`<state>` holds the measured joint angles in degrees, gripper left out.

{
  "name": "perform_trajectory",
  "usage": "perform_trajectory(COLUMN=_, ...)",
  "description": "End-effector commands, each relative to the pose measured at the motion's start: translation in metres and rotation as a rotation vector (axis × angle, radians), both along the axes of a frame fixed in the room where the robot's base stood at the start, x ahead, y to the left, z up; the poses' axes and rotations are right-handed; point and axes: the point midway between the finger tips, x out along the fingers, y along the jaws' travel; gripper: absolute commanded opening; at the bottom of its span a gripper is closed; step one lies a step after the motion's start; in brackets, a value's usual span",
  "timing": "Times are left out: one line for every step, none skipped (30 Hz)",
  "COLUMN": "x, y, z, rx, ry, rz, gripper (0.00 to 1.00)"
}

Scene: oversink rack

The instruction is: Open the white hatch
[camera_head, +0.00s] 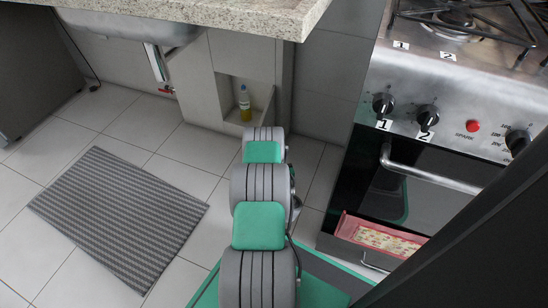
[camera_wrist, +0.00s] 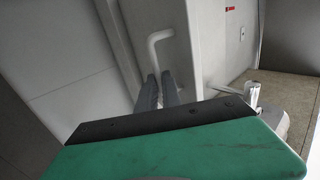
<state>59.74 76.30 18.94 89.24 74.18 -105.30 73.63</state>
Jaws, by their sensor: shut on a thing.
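A white bent handle (camera_wrist: 158,42) shows in the upper middle of the wrist view, on a pale panel (camera_wrist: 152,15) that looks like the white hatch. My gripper (camera_wrist: 158,84) points at this handle, and its two dark fingers are close together, shut on the handle's lower end. The fingers partly hide the grip. In the head view my arm reaches forward below the counter and hides my gripper, and I cannot make out the handle there. How far the hatch stands open, if at all, I cannot tell.
A stone counter (camera_head: 215,12) overhangs the area ahead. A bottle (camera_head: 245,104) stands in a low niche behind my arm. A stove (camera_head: 420,125) with an oven handle (camera_head: 430,170) is close on the right. A grey mat (camera_head: 115,215) lies on open floor to the left.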

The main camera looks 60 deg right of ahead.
Motion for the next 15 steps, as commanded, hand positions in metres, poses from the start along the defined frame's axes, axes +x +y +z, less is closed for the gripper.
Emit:
perform_trajectory(x=0.0035, y=-0.0033, z=0.0053, rx=-0.011, ry=-0.006, rz=0.001, gripper=0.0)
perform_trajectory(x=0.0043, y=-0.0029, z=0.0054, rx=-0.011, ry=-0.006, rz=0.003, gripper=0.0)
perform_trajectory(x=0.0053, y=-0.0024, z=0.0055, rx=-0.011, ry=-0.007, rz=0.004, gripper=0.0)
perform_trajectory(x=0.0059, y=-0.0021, z=0.0056, rx=-0.012, ry=-0.006, rz=0.005, gripper=0.0)
perform_trajectory(x=0.0064, y=-0.0019, z=0.0056, rx=-0.012, ry=-0.006, rz=0.006, gripper=0.0)
perform_trajectory(x=0.0068, y=-0.0017, z=0.0057, rx=-0.013, ry=-0.007, rz=0.007, gripper=0.0)
perform_trajectory(x=0.007, y=-0.0016, z=0.0057, rx=-0.013, ry=-0.007, rz=0.007, gripper=0.0)
perform_trajectory(x=0.0071, y=-0.0017, z=0.0058, rx=-0.013, ry=-0.007, rz=0.007, gripper=0.1)
perform_trajectory(x=0.0071, y=-0.0017, z=0.0057, rx=-0.013, ry=-0.007, rz=0.007, gripper=0.14)
perform_trajectory(x=0.0068, y=-0.0016, z=0.0054, rx=-0.012, ry=-0.006, rz=0.007, gripper=0.16)
perform_trajectory(x=0.0065, y=-0.0013, z=0.0049, rx=-0.011, ry=-0.006, rz=0.007, gripper=0.19)
perform_trajectory(x=0.006, y=-0.0009, z=0.0043, rx=-0.01, ry=-0.006, rz=0.007, gripper=0.22)
perform_trajectory(x=0.0058, y=-0.0007, z=0.004, rx=-0.009, ry=-0.005, rz=0.006, gripper=0.24)
perform_trajectory(x=0.0054, y=-0.0007, z=0.0037, rx=-0.008, ry=-0.005, rz=0.006, gripper=0.27)
perform_trajectory(x=0.0051, y=-0.0006, z=0.0033, rx=-0.007, ry=-0.004, rz=0.006, gripper=0.3)
